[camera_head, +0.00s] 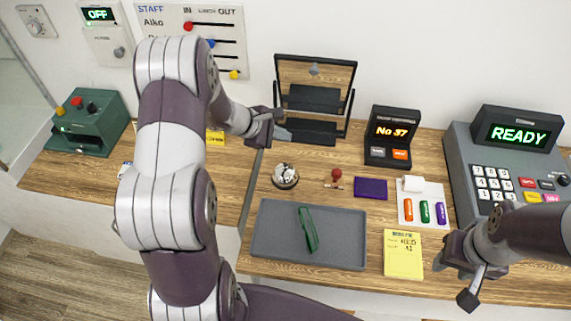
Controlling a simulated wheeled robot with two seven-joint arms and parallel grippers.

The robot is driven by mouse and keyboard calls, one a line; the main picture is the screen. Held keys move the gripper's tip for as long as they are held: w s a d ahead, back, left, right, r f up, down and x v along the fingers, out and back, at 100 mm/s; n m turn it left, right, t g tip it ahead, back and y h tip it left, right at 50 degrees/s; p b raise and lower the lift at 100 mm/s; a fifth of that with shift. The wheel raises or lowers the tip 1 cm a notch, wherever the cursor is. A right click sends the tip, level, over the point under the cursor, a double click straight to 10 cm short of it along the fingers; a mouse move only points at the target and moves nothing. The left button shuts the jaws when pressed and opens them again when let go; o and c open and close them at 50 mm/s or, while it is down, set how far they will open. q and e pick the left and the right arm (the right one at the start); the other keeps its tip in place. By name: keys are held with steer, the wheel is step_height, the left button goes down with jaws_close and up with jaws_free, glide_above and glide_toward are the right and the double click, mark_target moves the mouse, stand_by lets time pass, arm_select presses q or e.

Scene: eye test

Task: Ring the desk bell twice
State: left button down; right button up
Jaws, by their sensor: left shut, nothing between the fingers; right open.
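The desk bell (285,176) looks like a small silvery dome on a dark round base. It stands on the wooden desk (400,160), just behind the grey tray. My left gripper (284,133) is shut and empty, behind the bell and apart from it, in front of the framed mirror-like stand. Its arm crosses the left half of the view and hides part of the desk. My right gripper (453,281) is open and empty over the front right of the desk, beside the yellow notepad.
A grey tray (268,247) holds a green object (308,229). A red-knobbed item (336,174), purple pad (370,188), marker card (408,197) and yellow notepad (403,254) lie rightward. A number display (392,136), mirror-like stand (315,72) and "READY" machine (463,150) stand behind.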

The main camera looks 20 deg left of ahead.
arm_select(q)
steer(key=f, duration=0.1)
steer(key=b, duration=0.6)
glide_above(282, 167)
step_height(282, 167, down, 7)
steer(key=shift+f, duration=0.45)
steer(key=shift+b, duration=0.3)
stand_by(1.0)
steer(key=shift+f+b, duration=0.35)
steer(key=shift+b, duration=0.15)
steer(key=shift+f+b, duration=0.45)
steer(key=shift+b, duration=0.15)
stand_by(0.5)
stand_by(0.3)
steer(key=shift+r+p, duration=0.55)
steer(key=shift+r, duration=0.35)
